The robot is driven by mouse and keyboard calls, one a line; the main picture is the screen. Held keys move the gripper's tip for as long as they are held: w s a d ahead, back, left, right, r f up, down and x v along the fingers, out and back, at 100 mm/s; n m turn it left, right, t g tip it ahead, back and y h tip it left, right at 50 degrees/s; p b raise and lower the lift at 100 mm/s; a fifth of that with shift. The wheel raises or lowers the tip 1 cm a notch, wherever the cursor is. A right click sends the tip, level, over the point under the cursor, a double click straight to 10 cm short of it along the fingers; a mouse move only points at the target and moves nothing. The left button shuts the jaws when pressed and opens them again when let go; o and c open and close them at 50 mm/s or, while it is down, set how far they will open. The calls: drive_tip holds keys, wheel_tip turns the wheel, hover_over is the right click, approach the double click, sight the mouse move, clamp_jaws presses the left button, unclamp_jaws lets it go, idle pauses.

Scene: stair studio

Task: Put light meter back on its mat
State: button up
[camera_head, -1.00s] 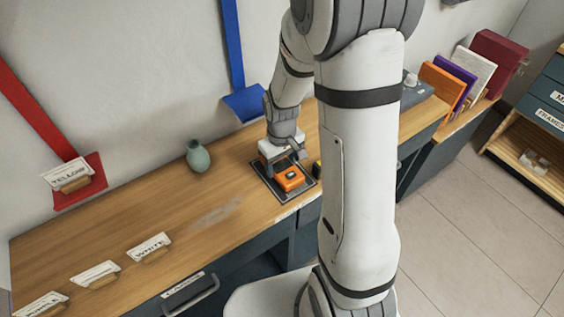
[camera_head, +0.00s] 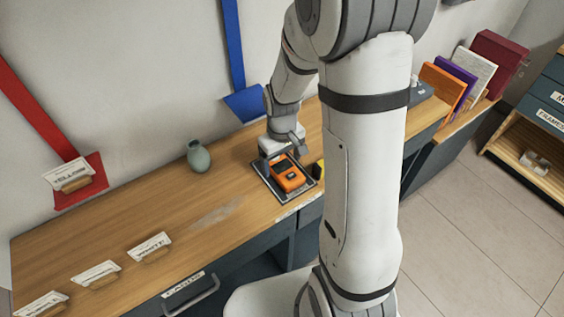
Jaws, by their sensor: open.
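The light meter (camera_head: 289,178) is an orange handheld device with a dark screen. It lies on the dark, light-edged mat (camera_head: 266,176) on the wooden counter. My gripper (camera_head: 281,157) is open just behind and above the meter's far end. Whether a finger still touches the meter cannot be told from this view. Part of the mat is hidden under the meter and my gripper.
A grey-green vase (camera_head: 198,156) stands left of the mat on the counter (camera_head: 130,215). Label cards in wooden holders, including a white-labelled one (camera_head: 150,246), line the front left.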

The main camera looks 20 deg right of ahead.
sight(282, 166)
wheel_tip(282, 166, up, 10)
drive_tip(key=s+r+m+t, duration=0.2)
drive_tip(key=s+r, duration=0.5)
drive_tip(key=s, duration=0.7)
drive_tip(key=shift+r+m+t, duration=0.2)
drive_tip(key=shift+m+t, duration=0.1)
drive_tip(key=shift+m, duration=0.5)
